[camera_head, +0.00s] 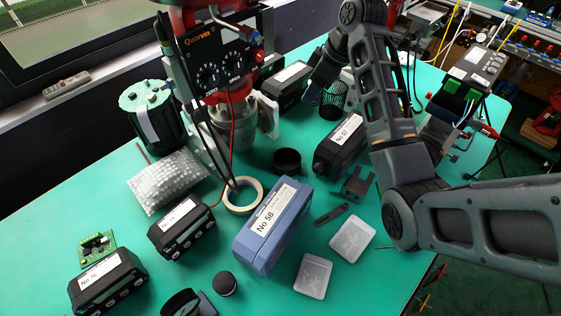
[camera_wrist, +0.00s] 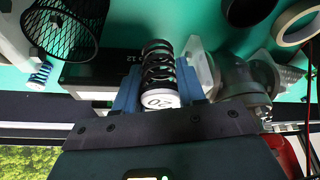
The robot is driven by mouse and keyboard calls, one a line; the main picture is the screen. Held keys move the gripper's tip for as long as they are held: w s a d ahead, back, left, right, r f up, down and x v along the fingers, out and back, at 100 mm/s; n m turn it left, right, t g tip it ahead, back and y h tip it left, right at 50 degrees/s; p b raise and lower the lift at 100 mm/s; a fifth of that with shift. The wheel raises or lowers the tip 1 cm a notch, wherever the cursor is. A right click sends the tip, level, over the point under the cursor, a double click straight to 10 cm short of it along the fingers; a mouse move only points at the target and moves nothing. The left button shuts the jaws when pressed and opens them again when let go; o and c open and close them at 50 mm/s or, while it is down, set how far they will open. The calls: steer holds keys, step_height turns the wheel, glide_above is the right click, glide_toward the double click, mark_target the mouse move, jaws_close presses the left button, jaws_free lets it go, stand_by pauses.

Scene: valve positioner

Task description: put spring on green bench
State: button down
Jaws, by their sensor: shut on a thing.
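The spring (camera_wrist: 157,60) is a dark coil with a pale, marked cylindrical end. In the wrist view it stands between the two blue fingers of my gripper (camera_wrist: 157,84), which is shut on it. The green bench (camera_wrist: 205,12) shows beyond the spring; I cannot tell how high the spring is above it. In the head view the green bench (camera_head: 60,225) fills most of the picture. There my gripper is at the far side behind my arm, and I cannot make out the spring.
A black mesh cup (camera_head: 333,101) stands near my gripper and also shows in the wrist view (camera_wrist: 65,28). Black box No 97 (camera_head: 341,145), blue box No 58 (camera_head: 272,226), a tape roll (camera_head: 243,208) and a valve assembly (camera_head: 232,125) crowd the bench. Its left front has free room.

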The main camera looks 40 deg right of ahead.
steer(key=f, duration=0.5)
steer(key=shift+s+d+f, duration=0.1)
steer(key=shift+d+f, duration=0.1)
steer(key=shift+d, duration=0.1)
steer(key=shift+f, duration=2.2)
steer(key=shift+f, duration=0.2)
steer(key=c, duration=0.7)
jaws_free()
steer(key=shift+o, duration=0.2)
steer(key=v, duration=1.2)
steer(key=shift+r, duration=0.15)
